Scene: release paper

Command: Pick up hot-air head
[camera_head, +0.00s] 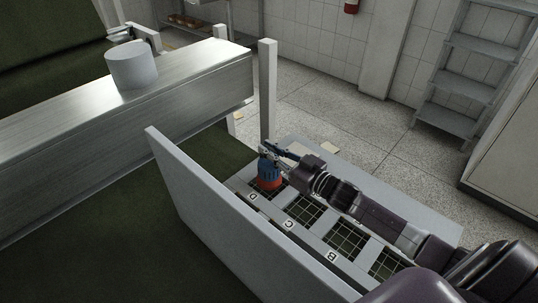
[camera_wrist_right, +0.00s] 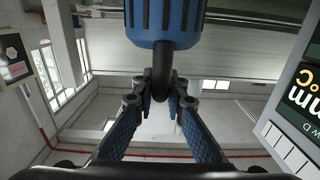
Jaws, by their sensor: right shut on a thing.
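The hot-air head (camera_head: 268,174) is a blue cylinder with an orange-red lower band. It stands upright at the far end of the grey rack, by the slot labelled D. In the right wrist view its blue ribbed body (camera_wrist_right: 166,22) fills the top, with a dark stem or loop coming out of it. My right gripper (camera_head: 270,150) is at its top, and the blue fingers (camera_wrist_right: 161,96) are shut on the dark stem. I cannot tell whether the head rests in its slot or hangs just above it. My left gripper is not in view.
The rack (camera_head: 316,230) has gridded slots with labels D, C and B. A tall grey panel (camera_head: 225,215) runs along its left side, and a pale post (camera_head: 268,90) stands behind. A white cylinder (camera_head: 132,66) sits on the metal beam (camera_head: 200,78). Open floor lies behind.

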